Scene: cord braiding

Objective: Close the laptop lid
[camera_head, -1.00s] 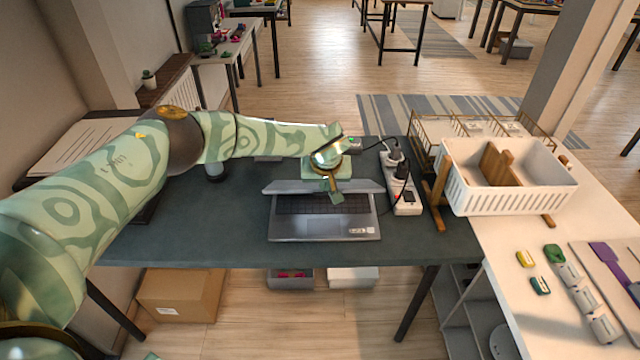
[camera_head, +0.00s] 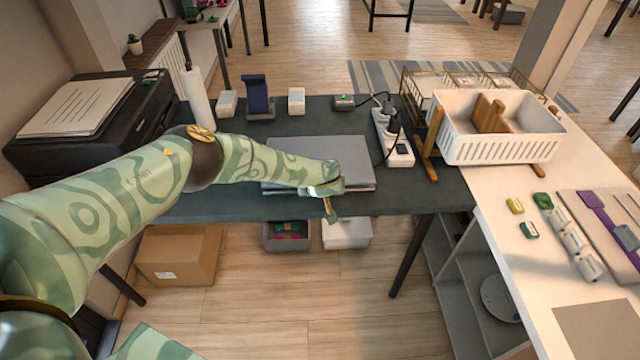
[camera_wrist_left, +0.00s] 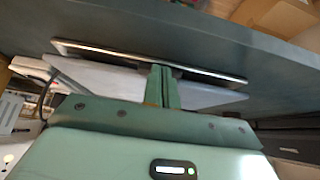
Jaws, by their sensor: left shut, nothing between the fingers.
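The grey laptop (camera_head: 310,152) lies on the dark table in the head view. Its lid is folded down flat or almost flat over the base; the keyboard and screen are hidden. The left wrist view shows the laptop's front edge (camera_wrist_left: 130,56) and the pale lid (camera_wrist_left: 110,78), with a dark narrow gap between them. My left gripper (camera_head: 330,212) is shut and empty at the laptop's front edge, fingers pointing down; its forearm covers the laptop's front left part. Its fingertips (camera_wrist_left: 163,70) are close to the lid edge in the wrist view; contact cannot be told. My right gripper is out of view.
A power strip (camera_head: 393,138) with plugs and cords stands right of the laptop. A white dish basket (camera_head: 500,145) stands further right. A phone stand (camera_head: 257,96), small white boxes and a printer (camera_head: 140,125) are behind and left. Free tabletop lies behind the laptop.

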